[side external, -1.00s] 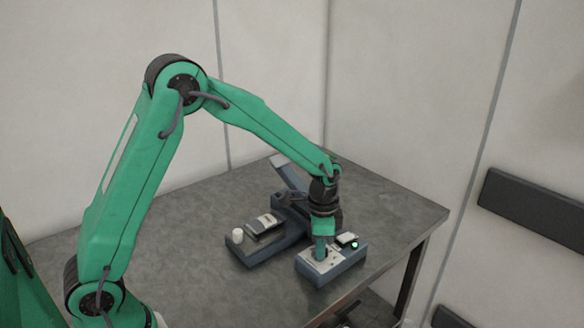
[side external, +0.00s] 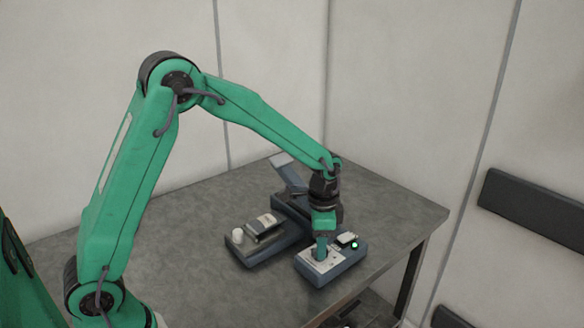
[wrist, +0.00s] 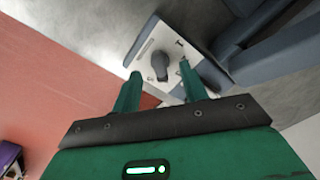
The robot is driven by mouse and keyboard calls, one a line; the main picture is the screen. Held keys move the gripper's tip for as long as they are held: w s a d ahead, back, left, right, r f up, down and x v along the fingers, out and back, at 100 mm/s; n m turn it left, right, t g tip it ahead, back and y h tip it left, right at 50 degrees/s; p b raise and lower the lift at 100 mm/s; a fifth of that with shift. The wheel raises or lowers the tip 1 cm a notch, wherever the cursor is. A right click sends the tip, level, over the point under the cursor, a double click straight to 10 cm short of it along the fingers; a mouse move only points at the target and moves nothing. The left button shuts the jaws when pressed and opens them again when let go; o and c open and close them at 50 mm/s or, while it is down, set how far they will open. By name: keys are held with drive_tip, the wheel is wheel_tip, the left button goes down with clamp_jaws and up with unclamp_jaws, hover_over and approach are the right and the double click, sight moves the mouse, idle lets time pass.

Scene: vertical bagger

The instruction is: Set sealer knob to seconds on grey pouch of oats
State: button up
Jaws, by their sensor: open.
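The sealer knob (wrist: 160,65) is dark grey, with a pointer-like end, on the white top panel (wrist: 144,48) of the control box (side external: 333,275). My gripper (wrist: 160,70) is open, its two green fingers on either side of the knob in the wrist view, with gaps showing. In the side view my gripper (side external: 321,252) points down over the box and hides the knob. Panel marks are too small to read. A small dark pouch-like item with a pale label (side external: 266,222) lies on the bagger's blue-grey base (side external: 262,255); I cannot read it.
A white cylinder (side external: 237,236) stands left of the pouch-like item. A tilted bar (side external: 284,165) rises behind it. A pale block and a lit green lamp (side external: 355,245) sit on the box right of my gripper. The left of the grey table (side external: 140,240) is clear.

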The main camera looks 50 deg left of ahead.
drive_tip(key=shift+r, duration=1.8)
wheel_tip(320, 180, up, 8)
